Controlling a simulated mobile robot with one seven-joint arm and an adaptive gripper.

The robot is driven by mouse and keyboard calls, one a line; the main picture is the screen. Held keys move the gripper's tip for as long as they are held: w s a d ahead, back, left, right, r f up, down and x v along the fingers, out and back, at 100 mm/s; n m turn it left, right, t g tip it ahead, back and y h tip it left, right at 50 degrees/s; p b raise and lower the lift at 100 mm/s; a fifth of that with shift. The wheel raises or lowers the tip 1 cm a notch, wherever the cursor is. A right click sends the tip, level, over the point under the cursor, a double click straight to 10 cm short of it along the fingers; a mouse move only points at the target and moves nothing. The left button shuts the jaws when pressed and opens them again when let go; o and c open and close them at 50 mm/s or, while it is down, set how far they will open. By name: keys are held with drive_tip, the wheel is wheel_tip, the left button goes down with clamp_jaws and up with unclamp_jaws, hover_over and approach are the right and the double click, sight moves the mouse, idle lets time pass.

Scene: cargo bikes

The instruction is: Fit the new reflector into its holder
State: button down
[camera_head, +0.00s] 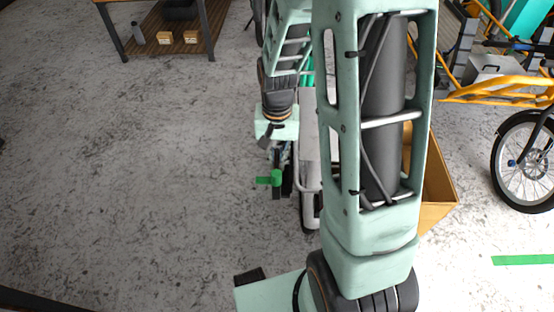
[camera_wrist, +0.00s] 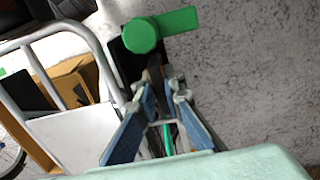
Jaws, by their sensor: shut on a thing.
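My gripper (camera_wrist: 160,88) points away from the wrist camera, its blue-padded fingers closed around a narrow dark piece (camera_wrist: 155,70). I cannot tell from its small visible part whether this is the reflector. Just beyond the fingertips is a black block (camera_wrist: 124,62) with a green round knob and flat lever (camera_wrist: 160,28) on it. The green lever also shows in the head view (camera_head: 270,180), beside my gripper (camera_head: 280,160). Whether the held piece touches the black block is hidden. I cannot make out the reflector's holder for certain.
A silver tube frame with a pale panel (camera_wrist: 75,135) stands close left of my gripper in the wrist view. A brown box (camera_head: 440,190) is partly behind my arm. A yellow cargo bike (camera_head: 500,90) stands right.

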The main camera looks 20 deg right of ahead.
drive_tip(key=shift+f+b, duration=0.6)
drive_tip(key=shift+f, duration=0.3)
drive_tip(key=shift+r, duration=0.15)
drive_tip(key=shift+r+p, duration=0.9)
drive_tip(key=shift+f+b, duration=0.8)
drive_tip(key=shift+f, duration=0.25)
drive_tip(key=c, duration=2)
unclamp_jaws()
drive_tip(key=shift+o, duration=0.2)
